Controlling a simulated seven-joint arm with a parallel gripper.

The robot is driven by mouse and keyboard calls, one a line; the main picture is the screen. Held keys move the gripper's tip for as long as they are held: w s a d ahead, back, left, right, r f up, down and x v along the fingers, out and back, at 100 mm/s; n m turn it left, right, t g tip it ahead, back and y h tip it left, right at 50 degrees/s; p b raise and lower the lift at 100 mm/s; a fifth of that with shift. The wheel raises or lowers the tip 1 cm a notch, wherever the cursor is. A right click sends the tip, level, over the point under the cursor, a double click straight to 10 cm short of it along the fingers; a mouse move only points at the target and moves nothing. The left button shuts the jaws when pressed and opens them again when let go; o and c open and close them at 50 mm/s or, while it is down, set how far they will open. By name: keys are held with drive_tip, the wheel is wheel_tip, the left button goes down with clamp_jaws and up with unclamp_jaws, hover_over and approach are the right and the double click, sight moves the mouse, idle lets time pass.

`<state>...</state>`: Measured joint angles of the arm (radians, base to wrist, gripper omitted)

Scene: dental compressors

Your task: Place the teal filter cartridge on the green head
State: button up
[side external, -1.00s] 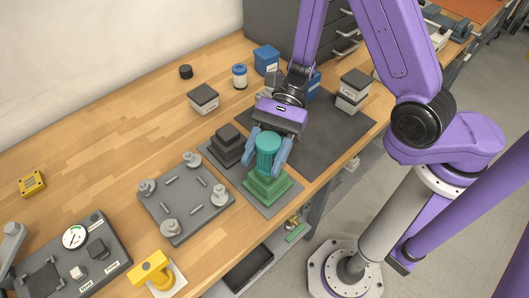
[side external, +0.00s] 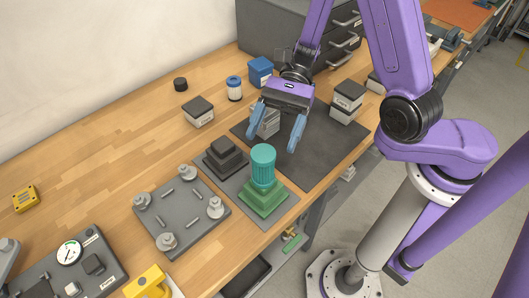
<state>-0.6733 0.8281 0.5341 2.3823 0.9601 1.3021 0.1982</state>
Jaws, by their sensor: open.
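The teal filter cartridge (side external: 262,165) stands upright on top of the green head (side external: 264,198), a stepped green block near the table's front edge. My gripper (side external: 277,139) is open, with its two blue fingers spread apart. It is behind and above the cartridge, over the dark mat, and apart from it. A grey box-like thing (side external: 266,123) shows between the fingers, partly hidden by them; I cannot tell whether it touches them.
A dark stepped block (side external: 227,157) stands beside the green head. A grey plate with several posts (side external: 181,215) lies to the left. Behind are a grey box (side external: 198,112), a white-and-blue jar (side external: 234,89) and stacked boxes (side external: 346,102). The dark mat (side external: 318,150) has free room.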

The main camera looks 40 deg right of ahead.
drive_tip(key=shift+v, duration=2.2)
drive_tip(key=s+d+r+n+t+h, duration=0.1)
drive_tip(key=s+d+n+h, duration=0.5)
drive_tip(key=n, duration=0.7)
drive_tip(key=s+d+r+n+t+h, duration=0.2)
drive_tip(key=s+d+n+t+h, duration=0.2)
drive_tip(key=n, duration=0.9)
drive_tip(key=s+d+h, duration=0.2)
drive_tip(key=s, duration=0.2)
